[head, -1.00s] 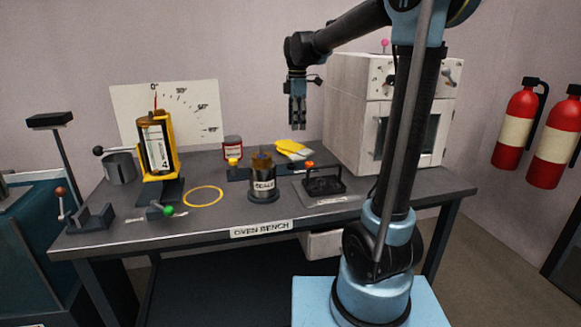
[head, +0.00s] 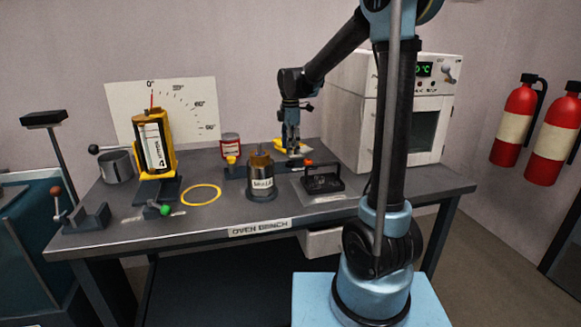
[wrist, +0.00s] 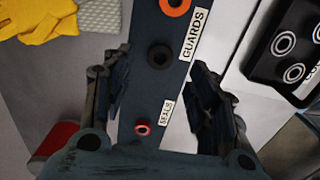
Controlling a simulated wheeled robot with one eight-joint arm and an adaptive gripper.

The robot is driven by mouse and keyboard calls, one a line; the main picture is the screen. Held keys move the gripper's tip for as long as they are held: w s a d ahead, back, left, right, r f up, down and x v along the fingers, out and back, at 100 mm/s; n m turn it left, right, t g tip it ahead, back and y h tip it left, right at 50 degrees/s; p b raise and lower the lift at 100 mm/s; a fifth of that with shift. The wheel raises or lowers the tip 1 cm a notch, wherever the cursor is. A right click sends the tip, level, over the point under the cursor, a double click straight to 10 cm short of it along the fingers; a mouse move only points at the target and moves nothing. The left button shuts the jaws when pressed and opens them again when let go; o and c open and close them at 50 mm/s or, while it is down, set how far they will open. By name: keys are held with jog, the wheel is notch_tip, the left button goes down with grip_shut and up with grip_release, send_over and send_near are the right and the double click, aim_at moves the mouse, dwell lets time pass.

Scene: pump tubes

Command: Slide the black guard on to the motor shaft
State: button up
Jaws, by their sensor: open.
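The black guard (wrist: 159,56) is a thick dark ring on the dark strip (wrist: 146,98), beside the GUARDS label, in the wrist view. My gripper (wrist: 161,62) is open, with one finger on each side of the strip and the black guard between them. I cannot tell its height above the guard. In the head view my gripper (head: 292,150) is low over the back of the bench and hides the guard.
An orange ring (wrist: 174,5) and small red ring (wrist: 142,129) flank the guard on the strip. Yellow gloves (wrist: 38,18) lie beside it. A black tray (head: 323,180) is at right, the oven (head: 410,125) behind. A yellow cradle (head: 172,150) stands left.

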aim_at(290, 164)
jog(key=shift+d+f, duration=0.1)
jog(key=shift+f, duration=2.85)
jog(key=c, duration=0.9)
